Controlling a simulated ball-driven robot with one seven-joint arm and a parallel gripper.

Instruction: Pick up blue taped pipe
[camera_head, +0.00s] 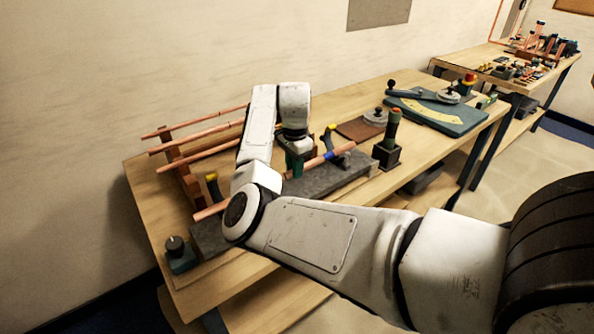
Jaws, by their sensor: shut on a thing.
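The blue taped pipe (312,163) is a copper pipe with a blue band near its right end. It runs slantwise along the long grey block (330,180) at the front of the bench. My gripper (294,170), with green fingers, points down and is shut on the pipe left of the blue band. My arm hides the pipe's middle-left part; a copper length shows again at the lower left. I cannot tell whether the pipe touches the block or is slightly above it.
Several copper pipes lie on a wooden rack (185,178) behind. Yellow-tipped clamps (331,132) stand by the grey block. A knobbed block (178,252) sits at the front left corner.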

